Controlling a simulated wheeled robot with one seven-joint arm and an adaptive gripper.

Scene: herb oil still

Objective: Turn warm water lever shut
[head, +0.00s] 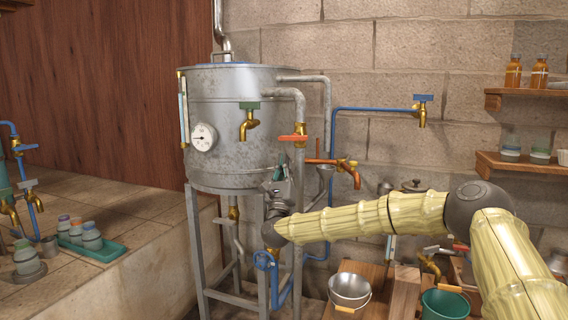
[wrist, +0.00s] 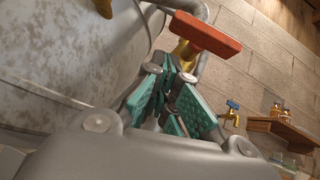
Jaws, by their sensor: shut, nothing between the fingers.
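An orange-red lever (head: 293,138) sits on a brass valve on the grey pipe at the right side of the steel still (head: 235,150). It lies roughly level, across the upright pipe. In the wrist view the lever (wrist: 205,33) is large, just beyond my fingertips, with part of its brass body behind them. My gripper (head: 278,174) is below the lever, close to the tank wall, pointing up. Its teal-padded fingers (wrist: 178,95) are shut and empty, with no clear contact with the lever. No label shows which lever carries warm water.
A copper-coloured tap (head: 335,162) stands just right of my gripper. A green-handled brass tap (head: 249,118) and a dial gauge (head: 203,136) are on the tank. A blue-handled tap (head: 423,105) is on the wall. A steel bucket (head: 349,291) stands below my arm.

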